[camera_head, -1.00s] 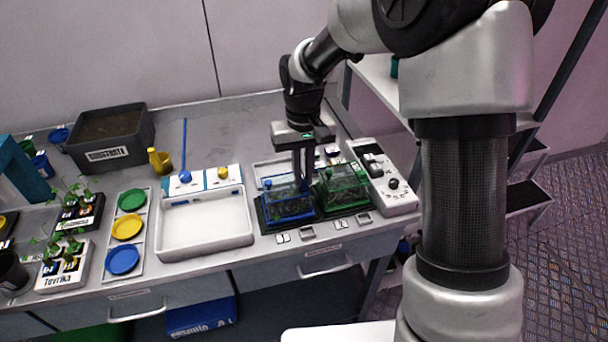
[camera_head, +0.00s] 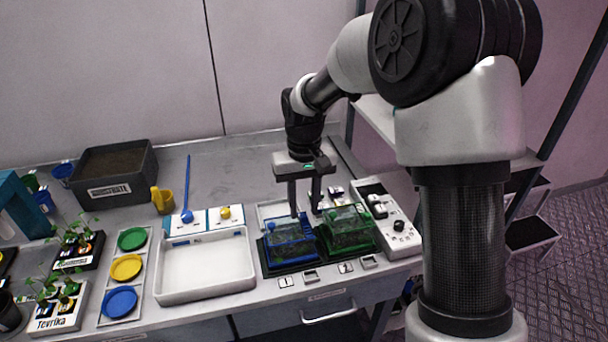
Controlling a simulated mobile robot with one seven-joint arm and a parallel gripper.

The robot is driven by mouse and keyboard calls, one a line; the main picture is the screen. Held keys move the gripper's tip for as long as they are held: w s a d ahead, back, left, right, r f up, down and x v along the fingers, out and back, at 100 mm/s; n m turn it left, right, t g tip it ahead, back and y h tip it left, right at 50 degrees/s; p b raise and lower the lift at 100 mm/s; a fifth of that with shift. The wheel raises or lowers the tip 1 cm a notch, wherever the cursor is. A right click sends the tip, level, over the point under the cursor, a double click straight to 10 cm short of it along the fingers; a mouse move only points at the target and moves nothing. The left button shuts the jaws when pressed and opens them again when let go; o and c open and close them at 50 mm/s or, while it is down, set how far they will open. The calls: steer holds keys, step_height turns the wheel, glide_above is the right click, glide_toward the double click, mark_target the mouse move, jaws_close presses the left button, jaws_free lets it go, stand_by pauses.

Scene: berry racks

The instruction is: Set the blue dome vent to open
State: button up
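The blue dome (camera_head: 290,254) is a clear box with a blue frame, standing on a black tray (camera_head: 267,266) on the bench. A small blue knob (camera_head: 271,226) shows on its top left; I cannot tell whether this is the vent or how it is set. A green-framed dome (camera_head: 348,230) stands just to its right. My gripper (camera_head: 305,211) points down above the back right of the blue dome, near the gap between the two domes. Its two fingers are apart with nothing visible between them. I cannot tell whether a fingertip touches the dome.
A white control box (camera_head: 388,222) with knobs stands right of the green dome. A white empty tray (camera_head: 205,265) lies to the left. Small numbered plates (camera_head: 286,282) lie in front of the domes.

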mark_target(305, 217)
step_height(305, 217, up, 16)
steer(key=p, duration=0.1)
stand_by(0.4)
steer(key=s+d+r+m+t+p, duration=0.1)
steer(key=s+d+r, duration=0.2)
steer(key=s+r, duration=0.15)
steer(key=s+d+r+t+p, duration=0.1)
steer(key=s+d+r+p, duration=0.15)
steer(key=s, duration=0.35)
steer(key=s+d+m+t+p, duration=0.1)
steer(key=s+d+t, duration=0.2)
steer(key=s, duration=1)
steer(key=shift+d+t+p, duration=0.3)
steer(key=shift+d, duration=0.5)
